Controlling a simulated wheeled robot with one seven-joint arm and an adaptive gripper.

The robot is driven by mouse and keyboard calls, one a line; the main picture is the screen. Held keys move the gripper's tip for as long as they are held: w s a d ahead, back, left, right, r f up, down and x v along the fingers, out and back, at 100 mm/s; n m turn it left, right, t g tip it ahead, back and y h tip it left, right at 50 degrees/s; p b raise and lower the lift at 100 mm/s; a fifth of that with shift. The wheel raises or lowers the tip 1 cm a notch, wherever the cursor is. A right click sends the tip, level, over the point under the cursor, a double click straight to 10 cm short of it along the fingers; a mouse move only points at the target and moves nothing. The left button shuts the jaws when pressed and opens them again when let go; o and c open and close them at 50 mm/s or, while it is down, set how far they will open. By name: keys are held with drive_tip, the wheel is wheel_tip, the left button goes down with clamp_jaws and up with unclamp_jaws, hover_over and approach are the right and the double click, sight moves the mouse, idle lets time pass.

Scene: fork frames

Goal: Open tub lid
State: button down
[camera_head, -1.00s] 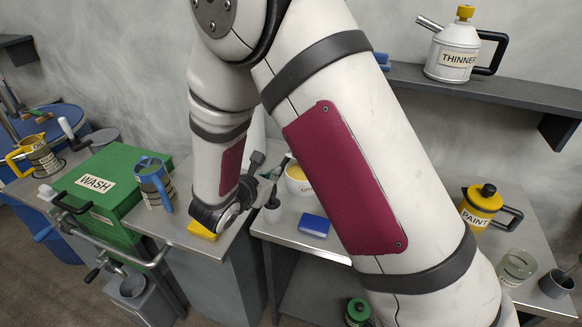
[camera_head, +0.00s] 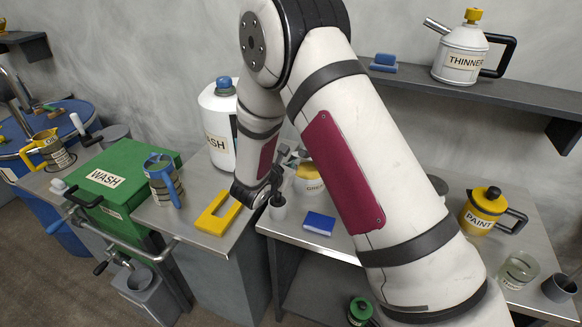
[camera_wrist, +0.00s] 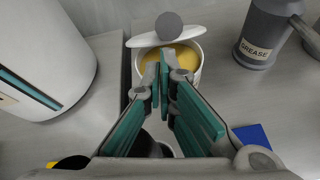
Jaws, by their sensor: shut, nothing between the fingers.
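In the head view my gripper (camera_head: 287,160) is small and partly hidden.
A large white wash bottle (camera_head: 218,130) stands left of my gripper. A grey grease can (camera_wrist: 262,40) is right of the tub. A grey cup (camera_head: 278,208), a blue block (camera_head: 319,224) and a yellow bracket (camera_head: 214,222) lie nearer the front edges.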

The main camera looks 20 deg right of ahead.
drive_tip(key=w+d+r+g+y+b, duration=0.2)
drive_tip(key=w+d+r+g, duration=0.1)
drive_tip(key=w+d+r, duration=0.3)
drive_tip(key=shift+w+r+g+y, duration=0.4)
drive_tip(key=shift+w+r, duration=0.75)
drive_tip(key=shift+r, duration=0.85)
drive_tip(key=shift+s, duration=0.1)
